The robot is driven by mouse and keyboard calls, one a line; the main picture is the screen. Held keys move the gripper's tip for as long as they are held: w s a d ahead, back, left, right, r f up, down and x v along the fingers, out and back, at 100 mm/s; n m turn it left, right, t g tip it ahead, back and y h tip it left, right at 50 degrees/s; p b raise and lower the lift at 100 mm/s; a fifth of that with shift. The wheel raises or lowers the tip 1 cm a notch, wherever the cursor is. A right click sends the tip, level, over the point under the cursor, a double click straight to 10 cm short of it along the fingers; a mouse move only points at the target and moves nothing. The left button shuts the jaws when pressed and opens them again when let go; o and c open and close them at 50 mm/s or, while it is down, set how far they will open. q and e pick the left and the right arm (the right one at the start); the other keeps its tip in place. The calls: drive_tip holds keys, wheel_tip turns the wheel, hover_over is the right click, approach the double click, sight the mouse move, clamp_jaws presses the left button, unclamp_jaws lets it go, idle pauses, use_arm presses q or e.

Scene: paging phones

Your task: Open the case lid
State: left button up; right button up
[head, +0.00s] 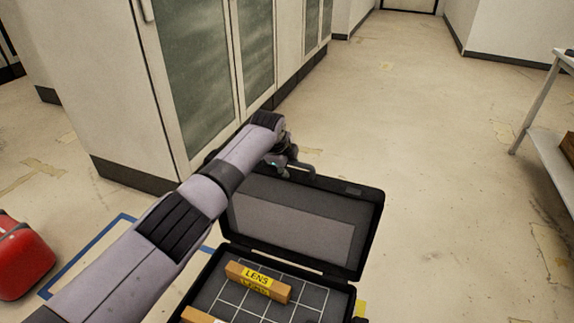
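The black case (338,304) lies on the floor at the bottom middle of the head view. Its lid (300,222) stands raised at the far side, leaning back, with its grey inner face showing. My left gripper (292,168) is at the lid's upper edge, left of the latch; I cannot tell whether it touches the lid or whether its fingers are apart. My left forearm covers the lid's left side and part of the case's left side. My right gripper is not in view.
The case holds an orange block labelled LENS (258,281) on a gridded floor, and part of another block (200,315). Glass-fronted cabinets (205,70) stand beyond my arm. A red box (22,257) is at left. A metal-legged table (535,105) stands right; floor between is clear.

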use_arm(q)
drive_tip(key=shift+s, duration=0.1)
idle(0.3)
drive_tip(key=v, duration=1.2)
drive_tip(key=shift+f, duration=0.15)
